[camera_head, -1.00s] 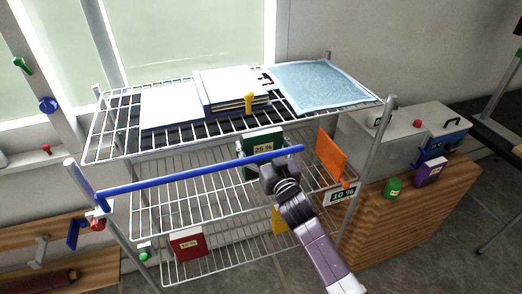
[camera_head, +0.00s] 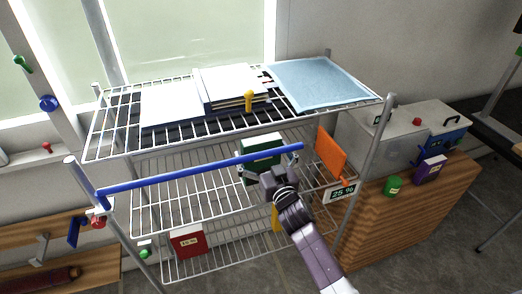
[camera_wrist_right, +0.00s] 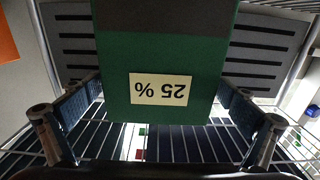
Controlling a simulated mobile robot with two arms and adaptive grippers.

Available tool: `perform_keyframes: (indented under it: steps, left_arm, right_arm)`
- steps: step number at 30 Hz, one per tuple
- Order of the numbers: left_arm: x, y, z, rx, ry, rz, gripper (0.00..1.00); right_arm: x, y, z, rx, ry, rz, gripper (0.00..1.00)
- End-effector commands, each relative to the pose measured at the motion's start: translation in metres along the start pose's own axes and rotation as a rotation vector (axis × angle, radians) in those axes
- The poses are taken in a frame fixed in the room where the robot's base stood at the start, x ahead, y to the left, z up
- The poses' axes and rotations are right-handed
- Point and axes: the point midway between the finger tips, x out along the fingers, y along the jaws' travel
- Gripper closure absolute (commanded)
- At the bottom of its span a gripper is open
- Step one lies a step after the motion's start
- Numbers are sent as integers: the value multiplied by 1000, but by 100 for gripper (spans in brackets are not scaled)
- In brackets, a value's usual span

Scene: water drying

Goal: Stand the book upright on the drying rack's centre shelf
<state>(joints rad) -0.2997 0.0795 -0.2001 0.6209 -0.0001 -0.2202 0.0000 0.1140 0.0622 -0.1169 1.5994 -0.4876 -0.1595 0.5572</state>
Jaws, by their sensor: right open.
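The green book (camera_head: 262,146) stands upright on the drying rack's centre shelf (camera_head: 185,190), behind the blue bar. In the right wrist view the green book (camera_wrist_right: 165,60) fills the middle, with a white "25 %" label that appears upside down. My right gripper (camera_head: 265,168) is open at the book's near side. In the right wrist view its fingers lie on either side of the book. I cannot tell whether they touch it. My arm hides the book's lower part in the head view. My left gripper is not in view.
A blue bar (camera_head: 200,170) crosses the rack's front. The top shelf holds white books (camera_head: 230,85) and a light blue sheet (camera_head: 318,83). An orange panel (camera_head: 331,156) and a "25 %" sign (camera_head: 343,191) are at right. A red book (camera_head: 188,242) stands on the bottom shelf.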

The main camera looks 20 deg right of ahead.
Motion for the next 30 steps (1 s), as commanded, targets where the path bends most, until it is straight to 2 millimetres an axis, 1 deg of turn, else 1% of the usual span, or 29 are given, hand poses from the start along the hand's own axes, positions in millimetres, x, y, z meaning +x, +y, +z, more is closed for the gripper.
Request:
perform_keyframes:
  steps: [5, 7, 11, 18, 21, 25, 30]
  left_arm:
    - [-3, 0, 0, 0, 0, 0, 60]
    - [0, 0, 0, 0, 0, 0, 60]
    - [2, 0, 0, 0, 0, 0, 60]
    - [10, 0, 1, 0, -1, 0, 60]
    - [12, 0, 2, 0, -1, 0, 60]
    - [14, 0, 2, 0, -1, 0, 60]
    - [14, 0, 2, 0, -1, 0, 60]
  right_arm:
    - [-1, 0, -3, 0, 0, 0, 0]
    - [-9, 0, -2, 0, 0, 0, 0]
    - [-31, 0, -1, 0, -1, -1, 0]
    - [-82, 0, 0, 1, -1, 0, 0]
    - [-99, 0, 0, 0, -1, 0, 0]
    - [-113, 0, -1, 1, 0, 0, 0]
    - [-120, 0, -3, 0, 1, 1, 0]
